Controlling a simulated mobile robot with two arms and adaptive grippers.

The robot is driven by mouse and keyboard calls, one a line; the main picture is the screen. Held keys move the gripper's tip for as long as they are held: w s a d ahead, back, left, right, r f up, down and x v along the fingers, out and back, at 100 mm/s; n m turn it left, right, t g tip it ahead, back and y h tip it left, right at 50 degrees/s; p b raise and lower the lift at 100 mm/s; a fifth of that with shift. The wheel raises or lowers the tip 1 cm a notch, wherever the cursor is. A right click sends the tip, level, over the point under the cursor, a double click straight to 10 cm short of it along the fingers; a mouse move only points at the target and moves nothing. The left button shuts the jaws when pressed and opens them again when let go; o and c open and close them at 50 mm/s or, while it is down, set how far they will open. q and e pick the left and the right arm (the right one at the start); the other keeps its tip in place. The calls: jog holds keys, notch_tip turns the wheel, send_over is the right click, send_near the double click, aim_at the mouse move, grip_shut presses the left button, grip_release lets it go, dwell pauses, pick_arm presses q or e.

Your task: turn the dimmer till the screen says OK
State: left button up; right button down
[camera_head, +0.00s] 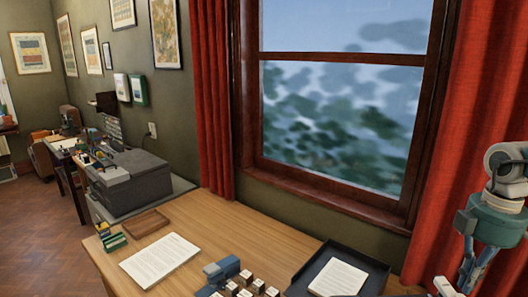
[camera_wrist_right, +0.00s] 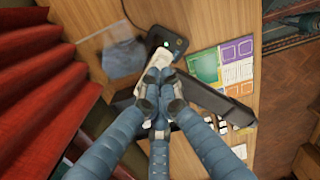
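In the right wrist view a small dark device (camera_wrist_right: 176,40) lies on the wooden desk, with a lit green spot and a small orange mark on it. I cannot read any text on it. My right gripper (camera_wrist_right: 160,82) has its pale fingertips close together just below the device in the picture. They hide what is between them, so I cannot tell whether they hold the dimmer, which I cannot make out. In the head view my right gripper (camera_head: 475,274) hangs at the lower right edge, partly cut off. My left gripper is not in view.
A black tray (camera_head: 375,269) with a paper sits at the desk's front right, beside several small blocks (camera_head: 246,281). A printed sheet (camera_head: 160,260) and a wooden tray (camera_head: 145,222) lie left. A coloured sheet (camera_wrist_right: 205,66) lies near the device. Red curtains flank the window.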

jog(key=shift+f, duration=0.9)
pick_arm(q)
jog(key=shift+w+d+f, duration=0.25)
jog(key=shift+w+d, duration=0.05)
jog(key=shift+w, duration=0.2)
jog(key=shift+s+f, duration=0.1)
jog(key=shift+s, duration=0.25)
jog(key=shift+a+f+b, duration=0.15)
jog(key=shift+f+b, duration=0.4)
jog(key=shift+b, duration=0.2)
pick_arm(e)
jog(key=shift+f, duration=0.3)
jog(key=shift+r, duration=1.65)
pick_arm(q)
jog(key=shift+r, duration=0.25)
pick_arm(e)
notch_tip(320, 180, up, 12)
jog(key=shift+f, duration=0.25)
